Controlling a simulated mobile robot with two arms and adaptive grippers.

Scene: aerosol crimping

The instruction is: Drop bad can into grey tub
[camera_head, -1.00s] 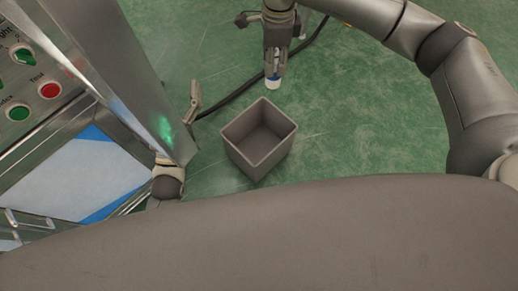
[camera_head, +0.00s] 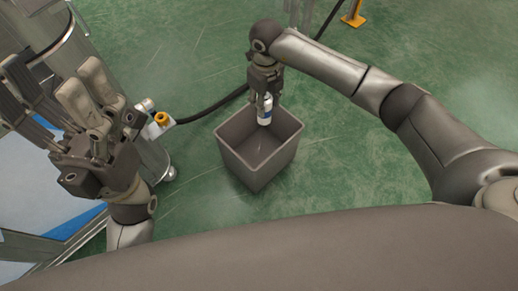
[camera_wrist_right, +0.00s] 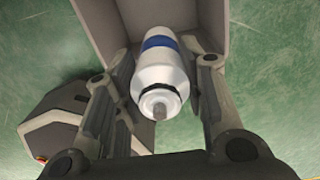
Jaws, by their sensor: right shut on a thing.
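A white can with a blue band (camera_head: 265,112) is held in my right gripper (camera_head: 265,92), whose fingers are shut on it. In the right wrist view the can (camera_wrist_right: 160,72) sits between the two fingers, with its nozzle end toward the camera. The grey tub (camera_head: 240,168) stands on the floor, and the can overlaps its opening near the back rim. The tub wall also shows behind the can in the wrist view (camera_wrist_right: 200,14). My left gripper (camera_head: 62,88) is raised at the left, its fingers apart with nothing seen between them.
A metal machine column (camera_head: 62,42) and frame stand at the left, behind my left gripper. A black cable (camera_head: 215,106) runs along the green floor behind the tub. A yellow fitting (camera_head: 161,118) shows by the column. The floor right of the tub is clear.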

